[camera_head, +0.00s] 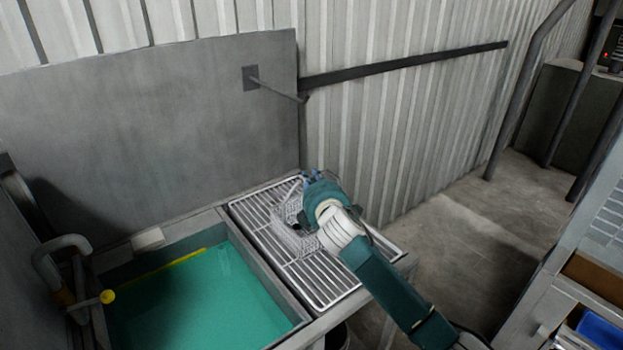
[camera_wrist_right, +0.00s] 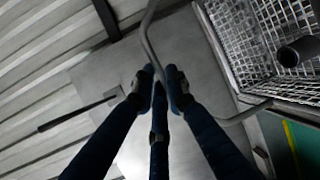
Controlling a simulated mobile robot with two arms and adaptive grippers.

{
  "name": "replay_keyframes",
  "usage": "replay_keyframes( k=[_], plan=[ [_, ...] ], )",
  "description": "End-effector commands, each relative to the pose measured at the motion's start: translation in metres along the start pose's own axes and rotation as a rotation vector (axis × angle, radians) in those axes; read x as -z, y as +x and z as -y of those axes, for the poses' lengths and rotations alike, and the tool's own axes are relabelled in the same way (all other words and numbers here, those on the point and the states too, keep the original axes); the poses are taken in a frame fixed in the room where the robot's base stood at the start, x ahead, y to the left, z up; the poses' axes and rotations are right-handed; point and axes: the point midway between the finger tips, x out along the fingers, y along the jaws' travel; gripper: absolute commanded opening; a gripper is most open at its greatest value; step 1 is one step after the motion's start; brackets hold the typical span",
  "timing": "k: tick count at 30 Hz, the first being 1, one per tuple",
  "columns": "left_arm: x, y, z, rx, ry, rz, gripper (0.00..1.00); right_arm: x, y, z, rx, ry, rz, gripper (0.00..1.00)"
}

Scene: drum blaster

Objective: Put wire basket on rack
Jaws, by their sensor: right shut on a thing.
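The wire basket (camera_head: 291,222) is a small grey mesh basket over the slatted metal rack (camera_head: 262,238), beside the sink. My right gripper (camera_head: 312,178) is above it, its arm coming from the lower right. In the right wrist view, the gripper (camera_wrist_right: 158,82) is shut on the basket's bent grey rod handle (camera_wrist_right: 149,42). The mesh (camera_wrist_right: 236,38) is at the upper right, with a dark cylinder (camera_wrist_right: 299,52) in it. I cannot tell whether the basket touches the rack. The gripper and wrist hide part of it. My left gripper is not in view.
A sink (camera_head: 200,300) with a green bottom lies left of the rack. A rod (camera_head: 277,89) juts from the grey back panel (camera_head: 150,110). A corrugated wall (camera_head: 400,130) stands behind the rack. Open floor (camera_head: 480,240) lies to the right.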

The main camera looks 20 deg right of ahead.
Motion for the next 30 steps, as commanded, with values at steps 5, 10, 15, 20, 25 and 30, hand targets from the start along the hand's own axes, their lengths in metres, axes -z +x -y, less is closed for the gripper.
replay_keyframes(
  k=[5,10,15,20,25,30],
  plan=[
    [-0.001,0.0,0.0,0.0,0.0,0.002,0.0,0.0,0.0,-0.006,-0.01,0.0,-0.001,0.0],
    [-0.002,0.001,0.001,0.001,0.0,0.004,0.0,0.0,0.0,0.002,0.001,0.0,0.001,0.27],
    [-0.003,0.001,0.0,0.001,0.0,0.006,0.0,0.0,0.0,0.002,0.001,0.0,0.001,0.32],
    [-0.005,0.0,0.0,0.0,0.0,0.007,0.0,0.0,0.0,0.001,0.001,0.0,0.001,0.32],
    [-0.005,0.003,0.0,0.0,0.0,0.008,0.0,-0.001,-0.013,0.002,0.001,-0.002,0.001,0.32],
    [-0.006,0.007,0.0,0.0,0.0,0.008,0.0,0.0,-0.045,0.002,0.0,-0.002,-0.001,0.32]
  ],
)
